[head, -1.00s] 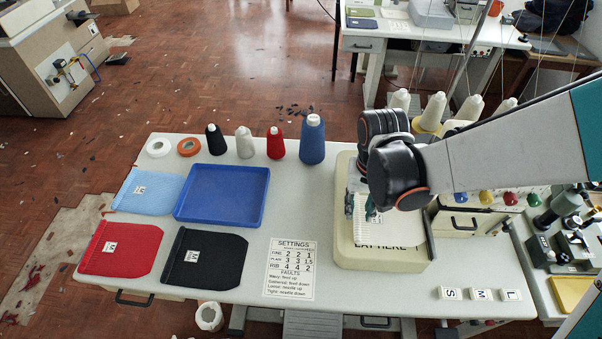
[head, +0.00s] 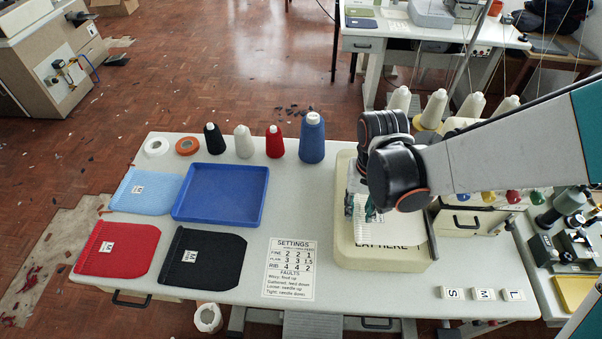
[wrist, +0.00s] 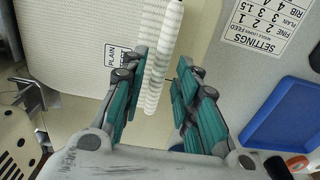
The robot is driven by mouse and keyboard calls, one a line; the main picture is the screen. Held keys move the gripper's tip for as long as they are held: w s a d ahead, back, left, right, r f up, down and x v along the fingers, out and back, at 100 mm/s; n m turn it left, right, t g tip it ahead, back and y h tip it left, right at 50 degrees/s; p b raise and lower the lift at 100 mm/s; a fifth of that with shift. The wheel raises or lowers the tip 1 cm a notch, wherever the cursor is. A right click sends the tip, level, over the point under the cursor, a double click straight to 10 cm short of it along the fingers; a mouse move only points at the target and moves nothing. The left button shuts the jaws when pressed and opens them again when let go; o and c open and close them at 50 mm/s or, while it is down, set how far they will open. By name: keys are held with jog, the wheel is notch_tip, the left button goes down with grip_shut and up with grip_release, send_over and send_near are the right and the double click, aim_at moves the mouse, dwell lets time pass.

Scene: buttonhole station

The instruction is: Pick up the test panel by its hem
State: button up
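The white knitted test panel (wrist: 65,45) lies on the cream block marked "LAY HERE" (head: 365,255). It carries a label reading "PLAIN" (wrist: 117,58). Its ribbed, rolled hem (wrist: 162,50) runs down between my fingers in the wrist view. My gripper (wrist: 160,95) is open, with teal-padded fingers on either side of the hem. The hem is close to the left finger; a gap shows on the right, and I cannot tell whether the left finger touches it. In the head view, my gripper (head: 360,208) is low over the block, and my arm hides part of the panel (head: 402,228).
Left of the block are a settings card (head: 290,267), a blue tray (head: 220,222) and black (head: 202,258), red (head: 117,248) and light blue (head: 146,191) panels. Yarn cones (head: 312,138) stand behind. Small S, M, L tags (head: 483,294) lie front right.

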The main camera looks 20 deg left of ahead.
jog(key=shift+f+b, duration=0.4)
jog(key=shift+f, duration=0.2)
jog(key=shift+r, duration=0.1)
grip_shut()
jog(key=shift+a+r, duration=0.1)
dwell(0.5)
